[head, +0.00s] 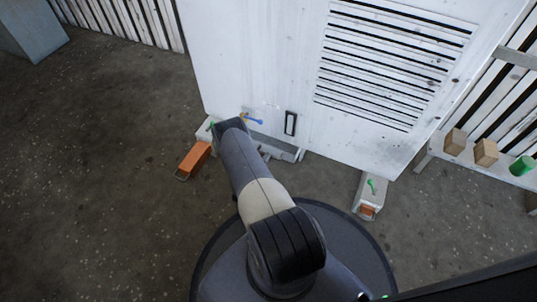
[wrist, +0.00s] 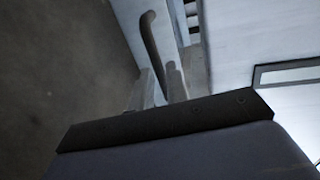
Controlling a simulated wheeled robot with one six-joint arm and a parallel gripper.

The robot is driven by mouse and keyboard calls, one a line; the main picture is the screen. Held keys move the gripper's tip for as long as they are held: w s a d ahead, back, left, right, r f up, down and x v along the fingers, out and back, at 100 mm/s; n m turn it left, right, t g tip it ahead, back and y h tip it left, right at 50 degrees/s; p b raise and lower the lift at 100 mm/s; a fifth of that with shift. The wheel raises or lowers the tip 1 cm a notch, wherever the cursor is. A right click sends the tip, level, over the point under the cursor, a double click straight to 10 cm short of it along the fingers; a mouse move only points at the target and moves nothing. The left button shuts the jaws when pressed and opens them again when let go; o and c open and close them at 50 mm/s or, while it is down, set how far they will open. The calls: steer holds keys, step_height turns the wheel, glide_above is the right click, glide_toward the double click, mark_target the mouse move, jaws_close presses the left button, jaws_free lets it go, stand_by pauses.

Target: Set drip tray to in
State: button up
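The grey drip tray (head: 278,148) appears as a long, low piece at the foot of the white housing in the head view, partly hidden by my arm. In the wrist view a curved grey bar handle (wrist: 150,38) runs down along a pale grey surface to my fingertips. My gripper (wrist: 163,82) has its two fingers around or right beside the lower end of this bar. Whether they press on it is too dark and close to tell. In the head view my arm hides the gripper.
The white housing (head: 265,60) has louvres, a black-framed window (head: 290,123) and a blue lever (head: 253,120). An orange block (head: 193,160) sticks out at its left foot; the right foot (head: 369,193) also shows orange. A bench (head: 490,173) stands right. The left floor is clear.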

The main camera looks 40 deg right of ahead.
steer(key=p+v, duration=0.2)
steer(key=v, duration=0.5)
steer(key=shift+s+a, duration=0.15)
steer(key=shift+a, duration=0.1)
steer(key=b+x, duration=0.4)
steer(key=x, duration=0.7)
steer(key=shift+s+a, duration=0.1)
steer(key=shift+a, duration=0.4)
steer(key=shift+s+a, duration=0.15)
steer(key=shift+a, duration=0.1)
